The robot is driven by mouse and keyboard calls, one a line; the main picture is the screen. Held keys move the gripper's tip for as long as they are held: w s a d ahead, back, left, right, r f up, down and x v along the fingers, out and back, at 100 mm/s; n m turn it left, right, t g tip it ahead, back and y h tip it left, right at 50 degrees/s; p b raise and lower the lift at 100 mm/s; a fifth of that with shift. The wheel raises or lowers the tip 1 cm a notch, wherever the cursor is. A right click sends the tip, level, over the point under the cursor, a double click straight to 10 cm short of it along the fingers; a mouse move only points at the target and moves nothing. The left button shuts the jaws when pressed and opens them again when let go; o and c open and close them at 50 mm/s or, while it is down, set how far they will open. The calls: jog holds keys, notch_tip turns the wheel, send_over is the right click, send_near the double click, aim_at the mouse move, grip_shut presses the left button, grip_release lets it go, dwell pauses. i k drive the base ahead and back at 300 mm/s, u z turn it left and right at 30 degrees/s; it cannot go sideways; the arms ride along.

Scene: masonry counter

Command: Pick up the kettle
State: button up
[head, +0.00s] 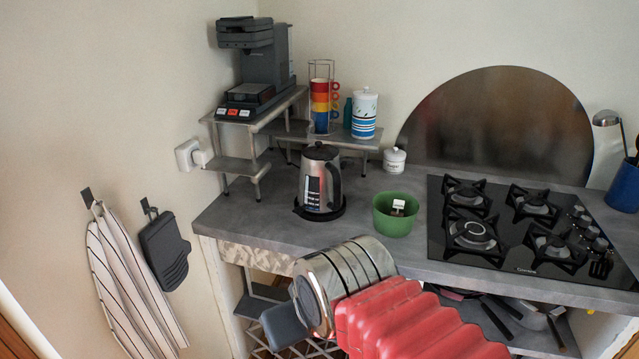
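The kettle (316,182) stands upright on a round black base (334,212) on the grey counter in the head view. It has a silver body, a dark lid, a dark window strip at the front and a black handle on its right side. Nothing touches or covers it. A red ribbed and silver part of my arm fills the bottom centre, in front of the counter and below the kettle.
A green bowl (395,224) stands close right of the kettle, with a white sugar jar (395,160) behind it. Metal shelves behind hold a coffee machine (262,70), stacked cups (320,105) and a white canister (364,116). A gas hob (500,255) lies right.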

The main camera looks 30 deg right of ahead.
aim_at(320, 184)
jog(key=u, duration=0.5)
jog(key=i, duration=1)
jog(key=u, duration=0.6)
